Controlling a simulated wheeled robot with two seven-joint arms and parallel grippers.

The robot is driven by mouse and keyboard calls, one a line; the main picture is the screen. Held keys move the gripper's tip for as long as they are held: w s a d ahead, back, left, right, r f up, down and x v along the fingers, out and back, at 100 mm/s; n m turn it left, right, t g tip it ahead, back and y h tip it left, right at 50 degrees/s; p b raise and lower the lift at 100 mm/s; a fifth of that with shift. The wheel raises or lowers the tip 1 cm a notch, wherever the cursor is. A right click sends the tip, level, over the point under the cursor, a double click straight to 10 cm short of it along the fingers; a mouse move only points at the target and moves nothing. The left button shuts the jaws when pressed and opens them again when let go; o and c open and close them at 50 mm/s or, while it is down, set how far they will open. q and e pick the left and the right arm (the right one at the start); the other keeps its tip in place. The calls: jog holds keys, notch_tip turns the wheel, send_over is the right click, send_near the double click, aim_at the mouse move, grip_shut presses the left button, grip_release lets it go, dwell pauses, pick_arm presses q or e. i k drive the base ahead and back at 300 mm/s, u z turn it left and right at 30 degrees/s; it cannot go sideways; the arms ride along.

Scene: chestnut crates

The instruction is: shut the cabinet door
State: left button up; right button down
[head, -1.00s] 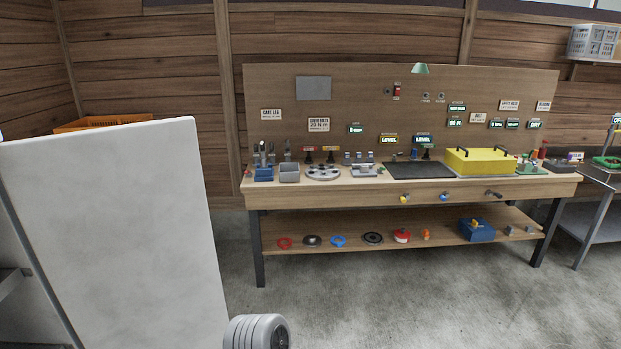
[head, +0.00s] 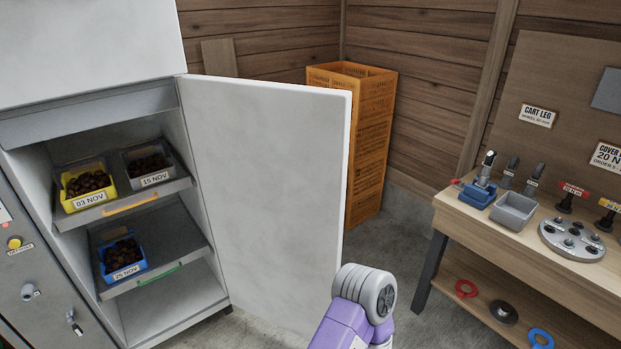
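The cabinet (head: 90,100) stands at the left in the head view. Its white door (head: 265,190) is wide open, swung out to the right of the opening. Inside are two shelves with small crates of chestnuts: a yellow crate (head: 82,202) and a grey crate (head: 128,177) on the upper shelf, a blue crate (head: 108,270) on the lower one. A purple and grey part of my arm shows at the bottom, in front of the door's lower right corner. I cannot tell whether it touches the door. Neither gripper is in view.
A tall orange crate stack (head: 378,150) stands behind the door against the wooden wall. A workbench (head: 530,250) with tools and fixtures fills the right side. A grey panel with knobs (head: 45,275) is at the lower left. Bare floor lies between door and bench.

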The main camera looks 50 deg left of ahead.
aim_at(270, 158)
jog(key=u, duration=1.15)
jog(key=i, duration=1)
jog(key=u, duration=0.95)
